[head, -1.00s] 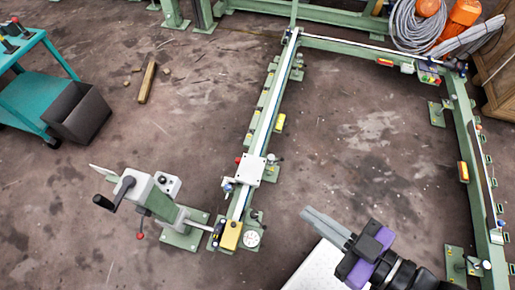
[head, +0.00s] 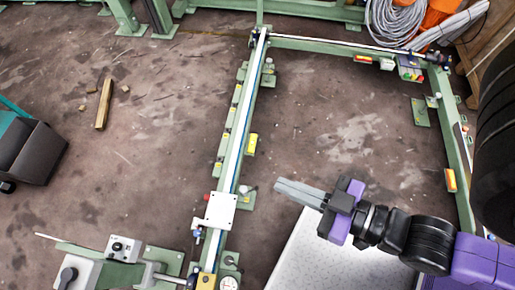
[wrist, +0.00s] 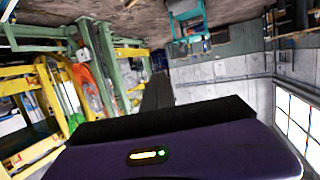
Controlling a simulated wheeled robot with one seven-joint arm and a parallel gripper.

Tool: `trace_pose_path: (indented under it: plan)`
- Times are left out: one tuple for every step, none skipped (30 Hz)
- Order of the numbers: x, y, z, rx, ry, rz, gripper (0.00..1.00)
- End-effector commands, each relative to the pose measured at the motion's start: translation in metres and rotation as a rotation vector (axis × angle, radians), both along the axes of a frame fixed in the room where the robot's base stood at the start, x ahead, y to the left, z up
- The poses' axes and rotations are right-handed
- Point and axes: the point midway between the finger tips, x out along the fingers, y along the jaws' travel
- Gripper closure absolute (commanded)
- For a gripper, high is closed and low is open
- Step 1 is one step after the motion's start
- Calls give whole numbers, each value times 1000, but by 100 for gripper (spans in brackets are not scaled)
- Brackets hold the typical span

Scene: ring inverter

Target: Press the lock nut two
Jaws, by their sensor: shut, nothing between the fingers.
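My gripper (head: 280,186) is at the middle right of the head view, its grey fingers together and empty, pointing left. It appears to the right of the green rail frame (head: 243,120), with a visible gap in the picture. In the wrist view the dark fingers (wrist: 157,92) point away over the room. No part can be told for certain as lock nut two. A white square plate (head: 220,210) sits on the left rail, with a small red knob (head: 206,197) beside it. A grey-green crank unit (head: 105,262) stands at the bottom left, partly cut off.
A black bin (head: 30,150) stands at the left edge. A wooden block (head: 104,104) lies on the floor. Coiled grey cable (head: 396,20) and orange items are at the top right. The floor (head: 335,120) inside the frame is mostly clear.

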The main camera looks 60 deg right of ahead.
Motion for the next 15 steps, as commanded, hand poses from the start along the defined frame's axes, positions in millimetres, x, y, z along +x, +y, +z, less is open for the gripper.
trace_pose_path:
  plan:
    - [0, 0, 0, 1, 0, 0, 100]
    - [0, 0, 0, 1, 0, 0, 100]
    - [0, 0, 0, 1, 0, 0, 100]
    - [0, 0, 0, 1, 0, 0, 100]
    - [0, 0, 0, 1, 0, 0, 100]
    - [0, 0, 0, 1, 0, 0, 100]
    - [0, 0, 0, 1, 0, 0, 100]
    - [0, 0, 0, 1, 0, 0, 100]
    - [0, 0, 0, 1, 0, 0, 100]
    - [0, 0, 0, 1, 0, 0, 100]
    - [0, 0, -1, 1, 1, -1, 100]
    - [1, 0, -6, 0, 4, -2, 100]
    - [2, -1, -11, 0, 9, -4, 100]
    - [3, -2, -19, -1, 16, -7, 100]
    - [5, -4, -34, -3, 33, -14, 100]
